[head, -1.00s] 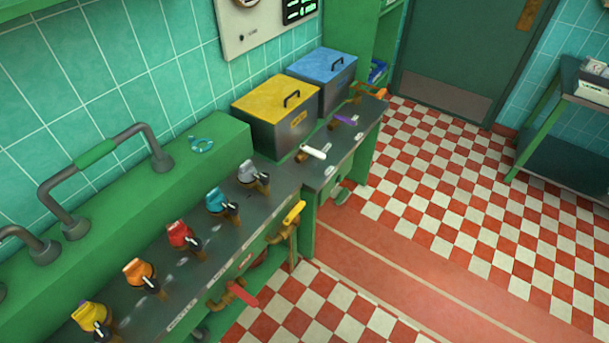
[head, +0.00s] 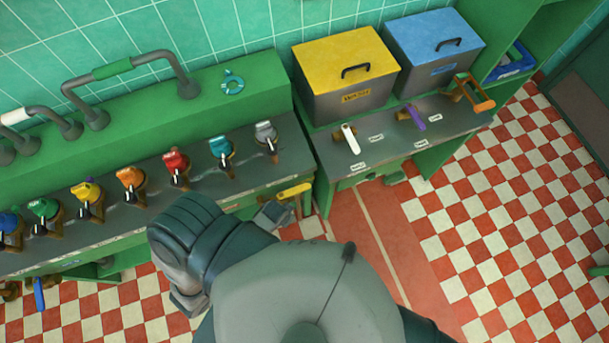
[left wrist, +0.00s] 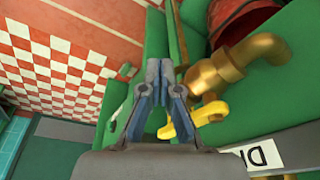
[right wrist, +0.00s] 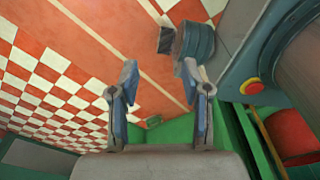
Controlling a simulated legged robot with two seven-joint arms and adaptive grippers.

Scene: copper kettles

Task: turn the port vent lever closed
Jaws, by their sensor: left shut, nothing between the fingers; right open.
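I cannot read a label that marks the port vent lever. A yellow lever (head: 294,191) sticks out from the front of the left bench. In the left wrist view the yellow lever (left wrist: 207,115) sits on a brass valve (left wrist: 235,65), right beside my left gripper (left wrist: 160,68). That gripper is shut and empty; whether it touches the lever is unclear. In the head view my left gripper (head: 273,215) is just below-left of the lever, partly hidden by my arm. My right gripper (right wrist: 159,68) is open and empty, and is not visible in the head view.
Coloured valves, including a grey one (head: 266,136), line the left bench top. The right bench carries a white lever (head: 351,139), purple lever (head: 415,117), orange handle (head: 474,91), yellow box (head: 348,70) and blue box (head: 434,47). Checkered floor (head: 500,220) is open at right.

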